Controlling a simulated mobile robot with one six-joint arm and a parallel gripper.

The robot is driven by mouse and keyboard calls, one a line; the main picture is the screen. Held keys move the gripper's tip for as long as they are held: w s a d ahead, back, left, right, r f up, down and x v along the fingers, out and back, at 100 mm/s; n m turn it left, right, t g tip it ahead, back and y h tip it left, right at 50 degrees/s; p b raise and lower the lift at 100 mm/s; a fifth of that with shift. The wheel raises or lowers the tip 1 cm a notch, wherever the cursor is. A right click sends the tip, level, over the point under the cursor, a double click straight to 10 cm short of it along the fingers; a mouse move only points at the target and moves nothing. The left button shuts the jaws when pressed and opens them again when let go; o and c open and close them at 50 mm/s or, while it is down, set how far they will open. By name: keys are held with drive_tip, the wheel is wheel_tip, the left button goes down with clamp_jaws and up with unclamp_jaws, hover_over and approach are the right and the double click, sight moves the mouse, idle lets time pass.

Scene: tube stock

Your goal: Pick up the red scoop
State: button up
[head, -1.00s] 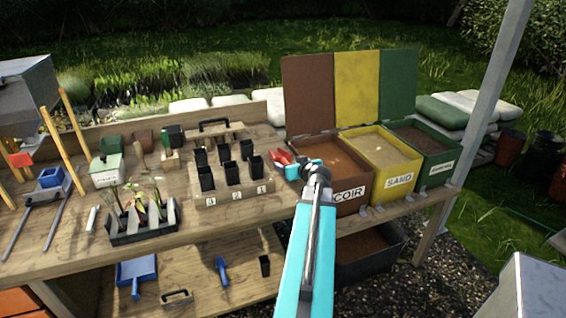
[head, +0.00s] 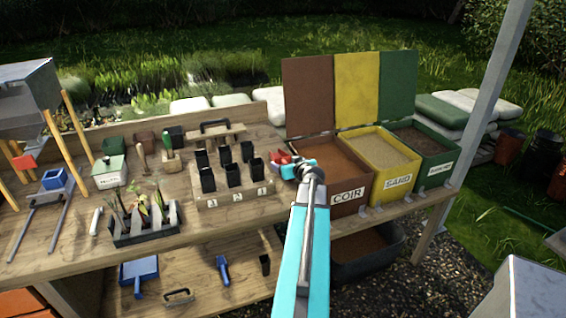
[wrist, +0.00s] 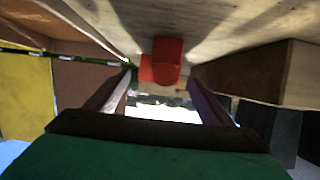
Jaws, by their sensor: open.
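The red scoop (head: 280,157) lies on the wooden bench, between the numbered rack and the COIR bin. In the head view it is small and partly hidden by my gripper. In the wrist view, which looks upside down, the scoop (wrist: 163,60) shows red near the top middle, against the bench top. My gripper (wrist: 161,74) is open, with a dark finger on each side and the scoop in line with the gap between them. In the head view my gripper (head: 291,166) is close to the scoop. I cannot tell whether they touch.
The wooden rack (head: 235,200) with several black pots stands just left of my gripper. The COIR bin (head: 348,205) stands close on the right, then the SAND bin (head: 398,183) and a green bin (head: 440,171). A black holder (head: 146,236) sits at the front left.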

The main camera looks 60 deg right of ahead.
drive_tip(key=shift+p+x, duration=0.3)
drive_tip(key=shift+x, duration=0.85)
drive_tip(key=shift+c, duration=0.3)
drive_tip(key=c, duration=1.1)
drive_tip(key=shift+r, duration=0.15)
drive_tip(key=shift+c, duration=0.2)
